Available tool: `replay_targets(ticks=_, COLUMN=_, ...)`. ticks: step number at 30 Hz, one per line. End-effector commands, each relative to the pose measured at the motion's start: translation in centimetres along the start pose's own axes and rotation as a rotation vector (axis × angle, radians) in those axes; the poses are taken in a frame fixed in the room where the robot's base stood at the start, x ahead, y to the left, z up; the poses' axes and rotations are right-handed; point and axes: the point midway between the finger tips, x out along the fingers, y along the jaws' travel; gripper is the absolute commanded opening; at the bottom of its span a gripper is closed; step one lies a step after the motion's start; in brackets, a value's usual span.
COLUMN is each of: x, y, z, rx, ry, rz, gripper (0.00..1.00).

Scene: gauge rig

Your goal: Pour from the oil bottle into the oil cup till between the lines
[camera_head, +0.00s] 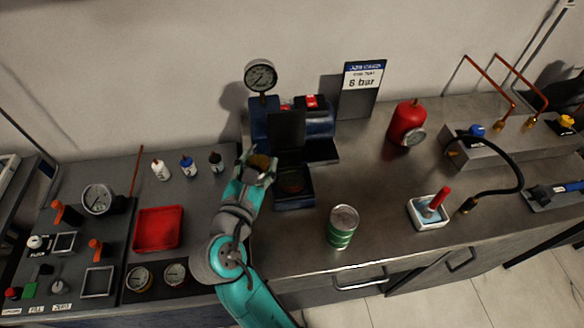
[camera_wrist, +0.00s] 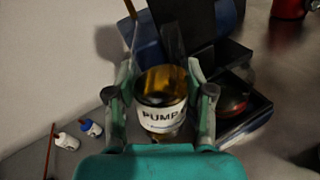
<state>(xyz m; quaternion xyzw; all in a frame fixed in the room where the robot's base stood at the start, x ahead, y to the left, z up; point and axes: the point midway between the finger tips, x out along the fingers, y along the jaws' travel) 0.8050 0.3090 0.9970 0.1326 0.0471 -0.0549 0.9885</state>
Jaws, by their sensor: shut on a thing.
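My gripper (camera_head: 257,172) is shut on an amber bottle (camera_head: 262,161) with a white band. In the wrist view the bottle (camera_wrist: 162,115) sits between the two fingers, and its label reads "PUMP". Dark liquid shows through the amber part. The bottle is held just left of the blue and black machine; I cannot tell its exact tilt. A round, dark reddish cup-like part (camera_head: 291,181), which looks like the oil cup, sits low in the black stand right of my gripper. It also shows in the wrist view (camera_wrist: 236,98). Its lines and level cannot be made out.
The blue machine (camera_head: 318,122) with a gauge (camera_head: 261,76) stands behind. Small bottles (camera_head: 187,166) and a red tray (camera_head: 158,229) are at left. A green can (camera_head: 341,227) stands at front right, and a red tank (camera_head: 407,122) farther right. Bare bench lies between these two.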

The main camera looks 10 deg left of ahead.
Motion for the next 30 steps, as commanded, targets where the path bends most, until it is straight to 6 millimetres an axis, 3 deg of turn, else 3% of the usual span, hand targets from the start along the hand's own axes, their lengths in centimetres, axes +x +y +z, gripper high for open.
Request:
replay_targets(ticks=10, x=0.3, y=-0.7, z=2.0, rx=0.212, ry=0.084, rz=0.0, gripper=0.12)
replay_targets(ticks=17, x=0.7, y=-1.7, z=1.9, rx=0.348, ry=0.142, rz=-0.001, gripper=0.12)
replay_targets(ticks=24, x=0.5, y=-1.3, z=3.1, rx=0.495, ry=0.201, rz=0.002, gripper=0.12)
replay_targets(ticks=30, x=0.5, y=-1.2, z=2.4, rx=0.612, ry=0.252, rz=0.0, gripper=0.12)
